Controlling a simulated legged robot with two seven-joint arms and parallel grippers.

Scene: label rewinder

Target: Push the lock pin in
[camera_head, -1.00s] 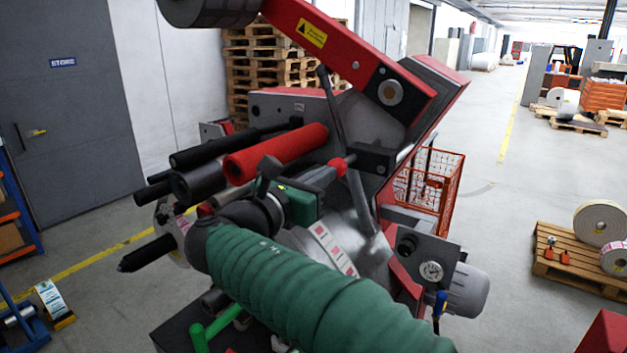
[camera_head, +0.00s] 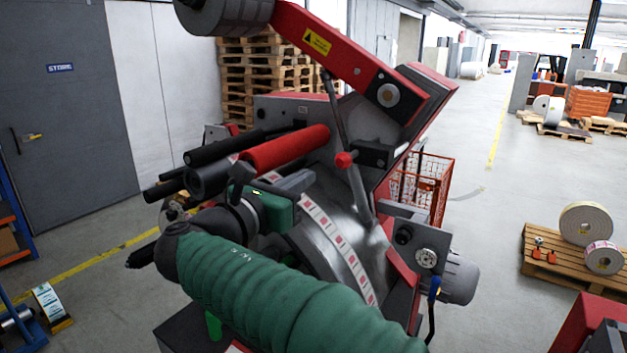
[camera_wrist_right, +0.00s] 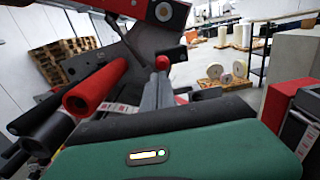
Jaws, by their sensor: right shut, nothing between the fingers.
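The lock pin appears as a red round knob (camera_head: 344,160) at the left side of a black block (camera_head: 374,154) on the red machine arm, behind a thin grey lever. In the right wrist view the knob (camera_wrist_right: 162,63) sits just above my fingertips. My right gripper (camera_head: 308,176) has a green housing and grey fingers. Its fingers are shut and empty, pointing toward the knob, with a visible gap to its left in the head view. The pin's shaft is mostly hidden, so I cannot tell how deep it sits. My left gripper is not in view.
A red roller (camera_head: 286,149) and dark rollers (camera_head: 208,178) lie left of my gripper. A label web (camera_head: 336,243) runs over the grey plate below it. The grey lever (camera_head: 350,175) stands close to the knob. A gauge (camera_head: 427,258) is at lower right.

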